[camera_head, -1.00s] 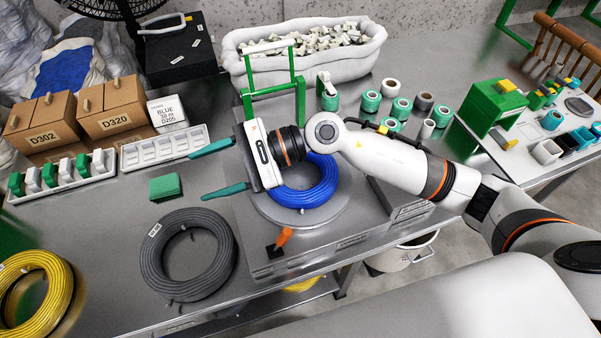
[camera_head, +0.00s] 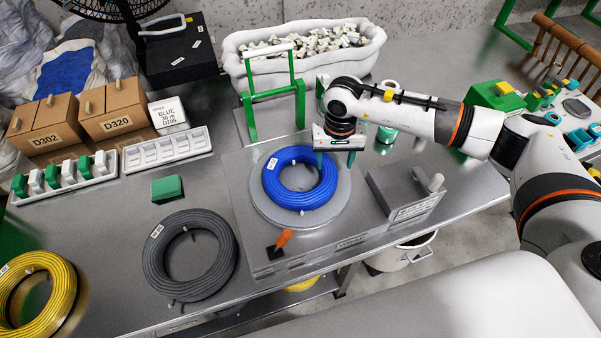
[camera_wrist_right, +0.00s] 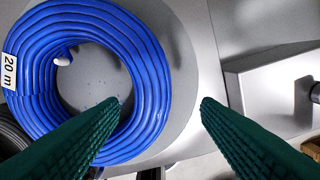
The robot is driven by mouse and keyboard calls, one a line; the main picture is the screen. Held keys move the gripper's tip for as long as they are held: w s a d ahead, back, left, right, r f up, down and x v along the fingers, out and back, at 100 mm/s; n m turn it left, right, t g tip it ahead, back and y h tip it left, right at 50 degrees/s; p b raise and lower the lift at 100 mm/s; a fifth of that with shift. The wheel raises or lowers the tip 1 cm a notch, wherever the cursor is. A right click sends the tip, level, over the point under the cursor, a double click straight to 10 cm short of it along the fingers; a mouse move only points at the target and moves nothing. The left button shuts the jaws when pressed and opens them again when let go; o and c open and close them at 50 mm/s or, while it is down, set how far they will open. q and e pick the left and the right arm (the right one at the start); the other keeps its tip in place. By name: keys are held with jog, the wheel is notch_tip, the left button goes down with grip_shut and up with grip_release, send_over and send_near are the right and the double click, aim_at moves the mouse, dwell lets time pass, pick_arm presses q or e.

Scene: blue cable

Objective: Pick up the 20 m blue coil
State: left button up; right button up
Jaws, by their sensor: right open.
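The blue coil (camera_head: 273,190) lies flat on a round grey plate (camera_head: 300,223). Its white label reads 20 m in the right wrist view (camera_wrist_right: 9,72). My right gripper (camera_head: 335,167) is open and empty at the coil's upper right edge, with its fingers pointing down. In the right wrist view its green fingers (camera_wrist_right: 160,105) are spread wide. The left finger overlaps the coil's inner edge and the right finger is beyond its outer side, over grey metal. I cannot tell the exact height above the coil. My left gripper is not in view.
A grey coil (camera_head: 158,262) and a yellow coil (camera_head: 62,296) lie to the left. A green frame (camera_head: 270,94) stands behind the plate. A grey metal block (camera_head: 402,193) is to the right. An orange-handled lever (camera_head: 283,238) stands in front.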

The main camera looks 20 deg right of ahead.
aim_at(329, 170)
jog(key=f, duration=0.1)
jog(key=f+p, duration=0.1)
jog(key=f, duration=0.3)
jog(key=shift+w+a+p, duration=0.2)
jog(key=shift+a+p, duration=0.15)
jog(key=shift+a, duration=0.05)
jog(key=shift+f, duration=0.3)
jog(key=shift+c, duration=0.6)
jog(key=shift+w+r, duration=0.1)
grip_shut()
